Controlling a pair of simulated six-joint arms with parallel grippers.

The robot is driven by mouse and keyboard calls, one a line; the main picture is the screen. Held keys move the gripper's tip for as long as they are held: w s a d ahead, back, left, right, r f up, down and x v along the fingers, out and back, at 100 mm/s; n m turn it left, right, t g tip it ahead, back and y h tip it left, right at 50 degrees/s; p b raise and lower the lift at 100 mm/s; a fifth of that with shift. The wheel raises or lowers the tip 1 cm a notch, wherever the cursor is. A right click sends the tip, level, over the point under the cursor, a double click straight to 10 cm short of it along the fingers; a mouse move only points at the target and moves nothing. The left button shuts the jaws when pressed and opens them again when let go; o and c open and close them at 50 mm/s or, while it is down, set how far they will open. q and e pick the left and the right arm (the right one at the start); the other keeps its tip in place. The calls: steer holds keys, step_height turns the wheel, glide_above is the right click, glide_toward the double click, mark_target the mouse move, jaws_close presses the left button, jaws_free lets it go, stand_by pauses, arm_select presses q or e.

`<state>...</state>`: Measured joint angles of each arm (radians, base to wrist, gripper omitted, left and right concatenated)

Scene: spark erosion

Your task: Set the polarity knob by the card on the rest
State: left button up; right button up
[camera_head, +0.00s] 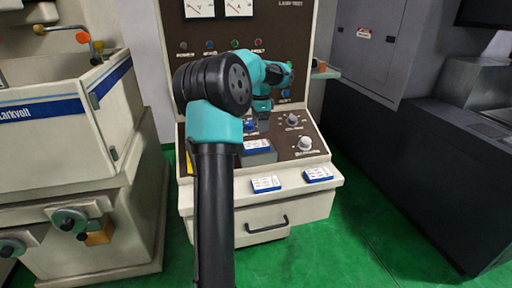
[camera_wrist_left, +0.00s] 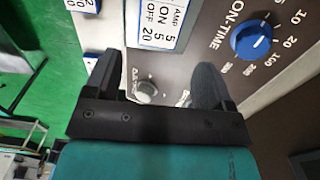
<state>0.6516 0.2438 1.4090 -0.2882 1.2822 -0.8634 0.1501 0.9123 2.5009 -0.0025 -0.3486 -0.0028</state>
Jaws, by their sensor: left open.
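My left gripper (camera_head: 262,108) is in front of the brown control panel (camera_head: 310,140), at its middle. In the left wrist view its two dark fingers (camera_wrist_left: 162,75) are open and apart. A small grey knob (camera_wrist_left: 147,91) shows between them on the panel, with a label too small to read; I cannot tell whether the fingers touch it. A blue-edged white card (camera_head: 257,145) leans on a grey rest below the gripper. In the left wrist view the card (camera_wrist_left: 163,20) shows AMP 5, ON 5, OFF 20; any further line is cut off. My right gripper is not in view.
A blue ON-TIME knob (camera_wrist_left: 252,40) is close to the right finger in the wrist view. Two more cards (camera_head: 265,184) (camera_head: 318,174) lie on the cream ledge. Pale knobs (camera_head: 305,143) (camera_head: 292,119) are at the panel's right. A drawer handle (camera_head: 266,224) is below.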

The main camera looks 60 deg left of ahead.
mark_target(259, 143)
arm_select(q)
steer(key=shift+f, duration=1.95)
steer(key=shift+f, duration=2.6)
steer(key=shift+c, duration=0.3)
steer(key=c, duration=0.7)
